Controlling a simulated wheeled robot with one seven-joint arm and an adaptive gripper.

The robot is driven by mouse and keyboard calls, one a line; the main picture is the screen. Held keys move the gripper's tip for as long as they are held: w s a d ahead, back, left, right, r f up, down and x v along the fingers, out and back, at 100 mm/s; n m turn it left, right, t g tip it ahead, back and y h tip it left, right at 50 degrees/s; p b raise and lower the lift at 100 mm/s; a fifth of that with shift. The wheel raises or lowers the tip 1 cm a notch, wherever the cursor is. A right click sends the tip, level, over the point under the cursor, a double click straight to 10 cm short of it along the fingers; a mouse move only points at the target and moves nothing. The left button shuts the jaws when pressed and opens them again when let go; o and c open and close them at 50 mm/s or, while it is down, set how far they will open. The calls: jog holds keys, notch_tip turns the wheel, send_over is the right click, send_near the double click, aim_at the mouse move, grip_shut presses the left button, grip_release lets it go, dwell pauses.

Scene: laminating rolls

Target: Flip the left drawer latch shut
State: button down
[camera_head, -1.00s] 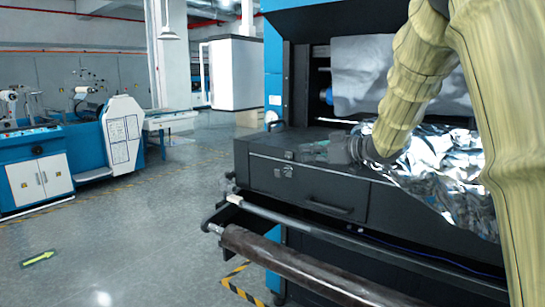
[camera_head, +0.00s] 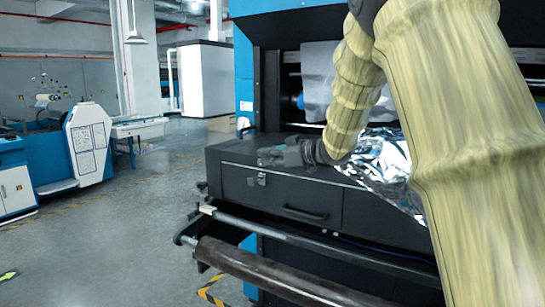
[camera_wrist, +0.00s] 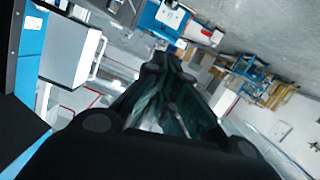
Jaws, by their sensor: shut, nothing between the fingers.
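The drawer (camera_head: 281,198) is a dark grey front with a black bar handle, set in a dark cabinet. A small silver latch (camera_head: 261,179) sits at the drawer's upper left, near the cabinet's top edge. I cannot tell at this size whether it is flipped up or down. My gripper (camera_head: 264,158) is shut and empty. It lies just above the cabinet top, a little behind and above the latch, pointing left. It appears apart from the latch. In the wrist view my shut fingers (camera_wrist: 172,65) fill the middle; the latch is not seen there.
Crumpled silver foil (camera_head: 385,160) lies on the cabinet top right of my gripper. A dark roller (camera_head: 265,268) and a rail (camera_head: 290,242) run across in front, below the drawer. Open floor (camera_head: 110,240) lies to the left.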

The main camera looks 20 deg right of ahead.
jog(key=w+a+f+p, duration=0.2)
jog(key=w+a+f, duration=0.1)
jog(key=w+f, duration=0.2)
jog(key=shift+w+f, duration=0.2)
jog(key=shift+f, duration=0.15)
jog(key=shift+d, duration=0.1)
jog(key=shift+f, duration=0.1)
jog(key=shift+s+a+f+b, duration=0.1)
jog(key=shift+a+f+b, duration=0.1)
jog(key=shift+b, duration=0.3)
